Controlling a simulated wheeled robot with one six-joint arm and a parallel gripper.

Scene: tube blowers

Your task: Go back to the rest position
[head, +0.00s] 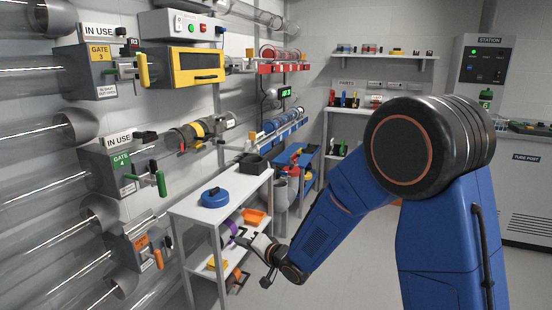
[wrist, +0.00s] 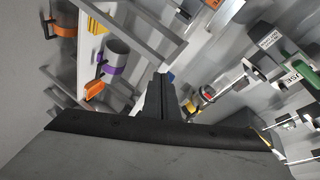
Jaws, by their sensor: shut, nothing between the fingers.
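My gripper (head: 243,241) is at the end of my blue arm, in front of the lower part of a white shelf stand (head: 190,206). It points to the left in the head view and is small and partly hard to make out there. In the wrist view its dark fingers (wrist: 165,92) are together and hold nothing. The fingers are apart from the grey cylinder with a purple band (wrist: 113,58) and the shelf edges in that view. My arm is bent and reaches out low and to the left in the head view.
Tube gates with handles, such as the green one (head: 161,184), line the left wall. A station cabinet (head: 484,72) stands at right. Floor beneath my arm looks clear.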

